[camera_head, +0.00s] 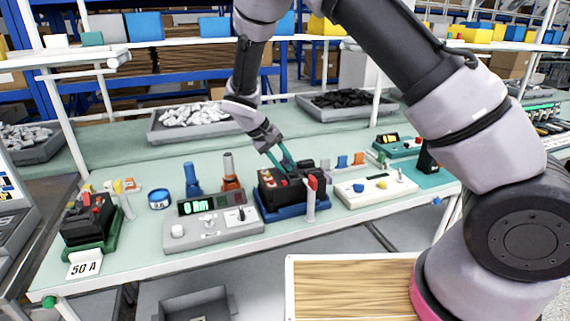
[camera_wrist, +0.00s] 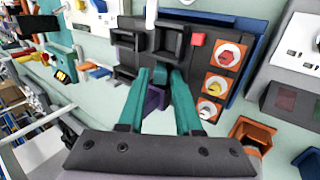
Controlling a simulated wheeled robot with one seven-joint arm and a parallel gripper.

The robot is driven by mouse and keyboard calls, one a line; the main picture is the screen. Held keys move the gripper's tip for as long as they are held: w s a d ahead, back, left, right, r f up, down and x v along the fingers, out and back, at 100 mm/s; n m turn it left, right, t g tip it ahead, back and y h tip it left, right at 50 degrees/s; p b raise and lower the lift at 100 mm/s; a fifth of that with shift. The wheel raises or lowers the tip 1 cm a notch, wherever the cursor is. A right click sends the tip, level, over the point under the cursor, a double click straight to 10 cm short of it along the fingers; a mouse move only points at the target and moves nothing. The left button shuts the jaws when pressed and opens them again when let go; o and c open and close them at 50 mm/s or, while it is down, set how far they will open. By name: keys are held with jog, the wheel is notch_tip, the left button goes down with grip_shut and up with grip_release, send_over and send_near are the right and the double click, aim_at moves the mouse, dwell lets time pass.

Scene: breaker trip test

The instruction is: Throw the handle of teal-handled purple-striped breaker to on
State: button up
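A black breaker unit (camera_head: 272,196) sits on a blue base (camera_head: 292,212) at the middle of the bench in the head view. My gripper (camera_head: 283,163) comes down on it from behind, its teal fingers at the unit's top. In the wrist view, the fingertips of my gripper (camera_wrist: 168,74) are close together at the dark slots of the black housing (camera_wrist: 128,42). A purple part (camera_wrist: 154,99) shows between the fingers.
A grey meter box (camera_head: 215,228) stands front left of the breaker, and a red-topped post (camera_head: 311,200) close in front. A white panel (camera_head: 375,190) lies to the right. Another black breaker (camera_head: 88,220) is at far left, by a "50 A" card (camera_head: 84,268).

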grip_shut()
jog(key=shift+w+d+r+g+y, duration=0.25)
jog(key=shift+d+y, duration=0.2)
jog(key=shift+y, duration=0.25)
jog(key=shift+w+d+r+g+y, duration=0.15)
jog(key=shift+d+g+y, duration=0.1)
jog(key=shift+d+y, duration=0.35)
jog(key=y, duration=0.1)
jog(key=d+g+y, duration=0.1)
jog(key=y, duration=0.1)
jog(key=shift+w+d+r, duration=0.1)
jog(key=shift+w+d, duration=0.15)
jog(key=shift+w, duration=0.1)
jog(key=y, duration=0.1)
jog(key=d+g+y, duration=0.1)
jog(key=d+y, duration=0.1)
jog(key=shift+w+f+y, duration=0.25)
jog(key=shift+w+y, duration=0.05)
jog(key=shift+w+d+f+g+y, duration=0.1)
jog(key=shift+d+f+g+y, duration=0.2)
jog(key=shift+g+y, duration=0.5)
jog(key=shift+d+y, duration=0.1)
jog(key=shift+y, duration=0.2)
